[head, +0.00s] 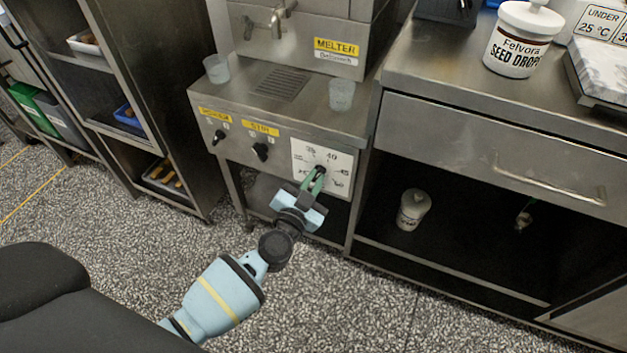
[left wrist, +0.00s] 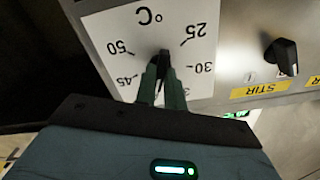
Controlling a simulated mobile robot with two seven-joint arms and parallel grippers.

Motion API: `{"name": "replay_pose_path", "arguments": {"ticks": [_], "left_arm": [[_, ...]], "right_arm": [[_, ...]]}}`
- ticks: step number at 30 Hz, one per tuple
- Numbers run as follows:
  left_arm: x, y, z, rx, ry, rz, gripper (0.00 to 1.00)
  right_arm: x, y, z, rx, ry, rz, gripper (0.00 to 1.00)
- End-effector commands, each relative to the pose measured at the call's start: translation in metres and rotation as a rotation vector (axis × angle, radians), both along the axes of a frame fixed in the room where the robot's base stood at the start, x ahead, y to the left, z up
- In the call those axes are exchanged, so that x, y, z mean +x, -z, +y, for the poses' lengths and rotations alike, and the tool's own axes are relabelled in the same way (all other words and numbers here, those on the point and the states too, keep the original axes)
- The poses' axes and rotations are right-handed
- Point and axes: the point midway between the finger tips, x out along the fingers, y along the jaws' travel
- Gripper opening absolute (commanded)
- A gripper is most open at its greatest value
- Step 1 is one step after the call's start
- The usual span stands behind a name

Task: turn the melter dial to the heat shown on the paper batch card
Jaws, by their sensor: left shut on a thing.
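The melter dial has a white plate (head: 338,158) on the front of the steel melter, with numbers around a black knob (left wrist: 164,60). In the left wrist view the dial plate (left wrist: 110,30) is upside down and shows 25, 30, 45, 50 and °C. My left gripper (head: 315,180) is shut on the knob, its green fingers on either side of it; the fingers (left wrist: 162,84) also show in the left wrist view. The fingers hide part of the plate, and I cannot tell which number the knob points to. I see no paper batch card. My right gripper is not in view.
Left of the dial are a STIR knob (head: 261,151) and another switch (head: 218,137). Clear cups (head: 341,95) stand on the melter top. A steel counter (head: 440,75) on the right holds a Felvora seed drops jar (head: 515,45) and an UNDER 25 °C sign (head: 602,22).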

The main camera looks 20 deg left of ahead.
Motion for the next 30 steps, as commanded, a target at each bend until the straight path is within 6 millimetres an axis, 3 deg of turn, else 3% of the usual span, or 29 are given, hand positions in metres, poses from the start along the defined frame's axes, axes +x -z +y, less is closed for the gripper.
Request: {"name": "replay_pose_path", "arguments": {"ticks": [11, 30], "left_arm": [[0.000, 0.000, 0.000, -0.162, -0.001, 0.007, 0.00], [0.000, 0.001, 0.001, -0.756, -0.002, 0.027, 0.00]], "right_arm": [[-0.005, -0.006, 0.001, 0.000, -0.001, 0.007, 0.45], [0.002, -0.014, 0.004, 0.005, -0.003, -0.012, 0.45]]}}
